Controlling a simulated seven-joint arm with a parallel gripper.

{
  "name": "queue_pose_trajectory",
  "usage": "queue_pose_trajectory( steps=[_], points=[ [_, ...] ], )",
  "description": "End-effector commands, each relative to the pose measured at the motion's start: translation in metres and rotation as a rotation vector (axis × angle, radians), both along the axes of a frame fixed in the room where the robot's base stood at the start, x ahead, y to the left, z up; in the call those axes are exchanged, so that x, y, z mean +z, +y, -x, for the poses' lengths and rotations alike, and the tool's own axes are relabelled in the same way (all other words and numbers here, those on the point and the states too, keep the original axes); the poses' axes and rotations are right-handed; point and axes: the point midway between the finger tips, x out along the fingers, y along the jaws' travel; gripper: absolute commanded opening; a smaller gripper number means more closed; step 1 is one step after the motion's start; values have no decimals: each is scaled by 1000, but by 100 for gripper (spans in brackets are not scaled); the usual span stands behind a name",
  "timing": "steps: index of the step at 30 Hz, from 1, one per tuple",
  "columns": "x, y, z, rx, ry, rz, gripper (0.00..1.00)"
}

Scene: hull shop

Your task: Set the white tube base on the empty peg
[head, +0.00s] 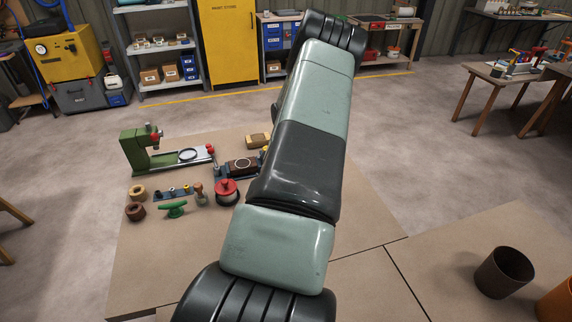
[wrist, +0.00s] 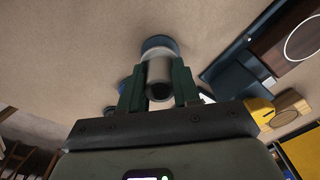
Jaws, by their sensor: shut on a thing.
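In the wrist view my gripper (wrist: 158,90) is shut on a pale grey-white tube (wrist: 159,70), the white tube base, with one finger on each side of it. The tube's near end is dark and open. A blue-grey round part (wrist: 158,42) shows at its far end; I cannot tell whether it belongs to the tube. In the head view my arm hides the gripper and the tube. A low blue rack (head: 174,194) with small upright pegs stands on the left part of the table; I cannot make out which peg is empty.
Around the rack are a green press (head: 135,152), a green cleat (head: 174,209), brown rings (head: 136,191), a wooden-handled tool (head: 199,194) and a red-topped round piece (head: 226,191). A dark cup (head: 503,272) stands at the right. The table's front left is clear.

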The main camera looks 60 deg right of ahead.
Motion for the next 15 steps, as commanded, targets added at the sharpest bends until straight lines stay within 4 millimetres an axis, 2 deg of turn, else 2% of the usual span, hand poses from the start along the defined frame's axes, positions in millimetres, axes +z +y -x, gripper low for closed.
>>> queue_pose_trajectory(
  steps=[6, 15],
  points=[
    [-12, 0, 0, 0, -1, 1, 0],
    [-14, 0, 0, 0, -1, 1, 0]
  ],
)
